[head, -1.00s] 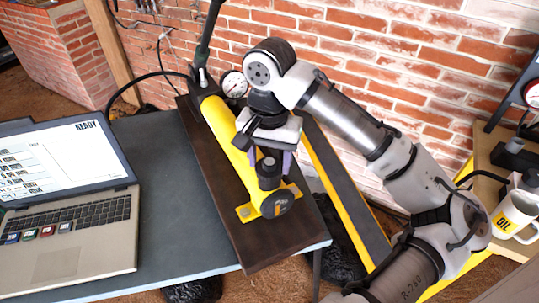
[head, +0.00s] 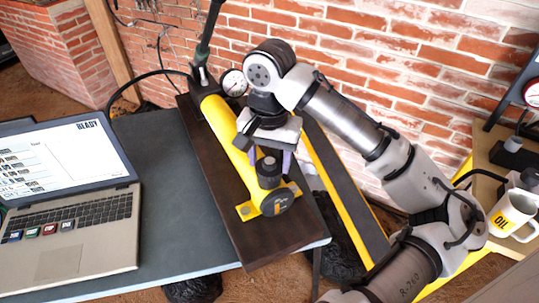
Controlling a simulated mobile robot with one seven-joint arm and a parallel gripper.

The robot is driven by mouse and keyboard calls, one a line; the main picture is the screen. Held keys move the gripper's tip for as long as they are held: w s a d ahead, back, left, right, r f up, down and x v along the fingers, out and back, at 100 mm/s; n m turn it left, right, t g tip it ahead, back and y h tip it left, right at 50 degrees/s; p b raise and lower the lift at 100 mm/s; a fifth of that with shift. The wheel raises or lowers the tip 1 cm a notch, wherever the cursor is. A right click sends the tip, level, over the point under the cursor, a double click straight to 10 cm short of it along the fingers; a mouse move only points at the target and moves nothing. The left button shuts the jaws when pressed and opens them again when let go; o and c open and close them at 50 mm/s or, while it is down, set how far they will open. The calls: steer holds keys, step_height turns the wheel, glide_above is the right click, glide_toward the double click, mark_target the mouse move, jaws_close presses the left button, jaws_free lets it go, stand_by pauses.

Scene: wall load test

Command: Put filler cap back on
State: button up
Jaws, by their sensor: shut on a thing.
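A yellow hydraulic hand pump (head: 224,122) lies on a dark wooden board (head: 272,237), with its black end toward the front. A black filler cap (head: 269,171) stands at the top of the pump near this front end. My gripper (head: 271,160) points down over the cap, and its purple-grey fingers are shut on the cap from both sides. The cap is at or very close to the pump's filler opening. I cannot tell whether it is seated, as the opening is hidden under it.
A pressure gauge (head: 234,83) and the pump's lever (head: 208,38) rise at the far end. An open laptop (head: 66,200) is on the grey table (head: 165,230) at left. A white oil jug (head: 511,214) stands at right. A brick wall (head: 400,60) is close behind my arm.

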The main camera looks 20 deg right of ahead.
steer(key=o, duration=1.5)
steer(key=shift+r, duration=0.1)
steer(key=shift+r+p, duration=3.4)
steer(key=shift+p, duration=0.5)
jaws_close()
